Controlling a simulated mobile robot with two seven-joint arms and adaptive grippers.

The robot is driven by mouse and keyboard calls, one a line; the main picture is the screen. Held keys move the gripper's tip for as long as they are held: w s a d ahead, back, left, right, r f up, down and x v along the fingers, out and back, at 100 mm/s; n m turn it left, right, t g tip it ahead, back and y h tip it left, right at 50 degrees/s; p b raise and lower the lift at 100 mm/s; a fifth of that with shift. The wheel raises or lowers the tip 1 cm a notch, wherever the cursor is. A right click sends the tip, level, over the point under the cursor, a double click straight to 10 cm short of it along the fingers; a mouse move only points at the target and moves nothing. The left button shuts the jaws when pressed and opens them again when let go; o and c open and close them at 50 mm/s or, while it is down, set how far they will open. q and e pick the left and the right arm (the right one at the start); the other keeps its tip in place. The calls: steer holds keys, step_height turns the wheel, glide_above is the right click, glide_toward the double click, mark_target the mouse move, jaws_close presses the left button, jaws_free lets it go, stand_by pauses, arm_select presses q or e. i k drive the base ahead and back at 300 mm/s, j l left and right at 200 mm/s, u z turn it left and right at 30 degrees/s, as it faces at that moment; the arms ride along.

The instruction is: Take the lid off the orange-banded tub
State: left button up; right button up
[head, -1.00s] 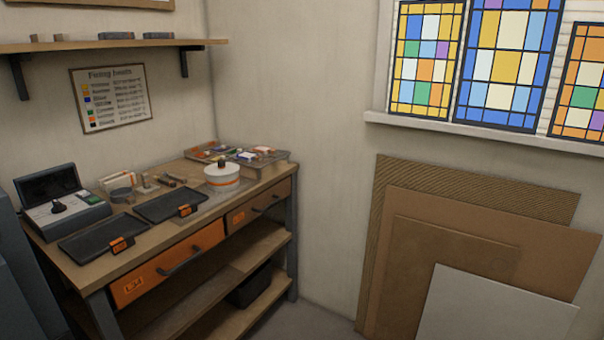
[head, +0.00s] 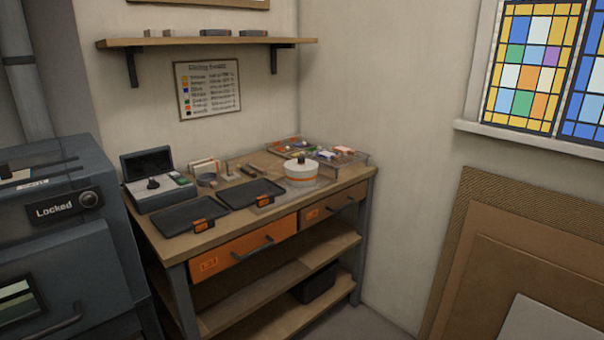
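The orange-banded tub (head: 301,175) stands upright on the wooden workbench (head: 340,180), toward its right end. It is white and round with an orange band around its side. Its white lid (head: 301,166) is on top and has a small dark knob (head: 301,157). Neither of my grippers shows in the head view.
Two black trays with orange tags (head: 190,215) (head: 250,193) lie left of the tub. A device with an open dark cover (head: 158,188) stands at the bench's left. A clear tray of coloured pieces (head: 345,158) sits behind the tub. A grey cabinet marked Locked (head: 60,235) stands left.

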mark_target(301, 164)
steer(key=i+l, duration=0.25)
steer(key=i, duration=0.2)
steer(key=i+l+u, duration=0.1)
steer(key=i+l, duration=0.15)
steer(key=i, duration=0.2)
steer(key=i+l, duration=0.3)
steer(key=i, duration=0.15)
steer(key=j+u, duration=0.05)
